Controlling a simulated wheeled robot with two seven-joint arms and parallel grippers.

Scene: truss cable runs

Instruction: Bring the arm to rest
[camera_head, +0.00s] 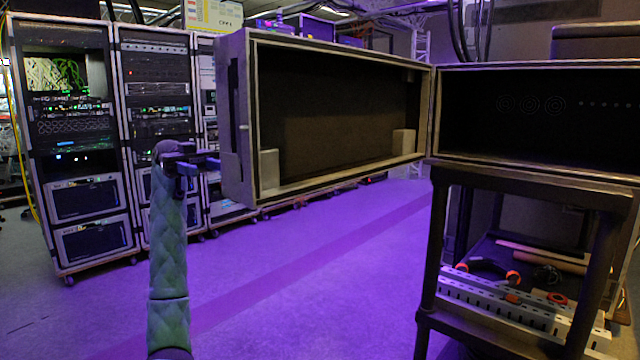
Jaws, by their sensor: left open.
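My left arm (168,270), in a quilted green sleeve, rises nearly upright from the bottom edge left of centre. My left gripper (193,167) is at its top, dark and small in the picture, open with nothing seen between its fingers. It shows in front of the equipment racks and just left of the open case's near edge. I cannot tell how much space separates it from the case. My right arm and right gripper are out of view.
A large open, dark-lined case (340,115) stands right of the gripper. A second case (540,120) sits on a dark frame (435,260) with tools and perforated metal strips below. Wheeled racks (75,140) stand at left. The purple-lit floor (310,280) is clear in the middle.

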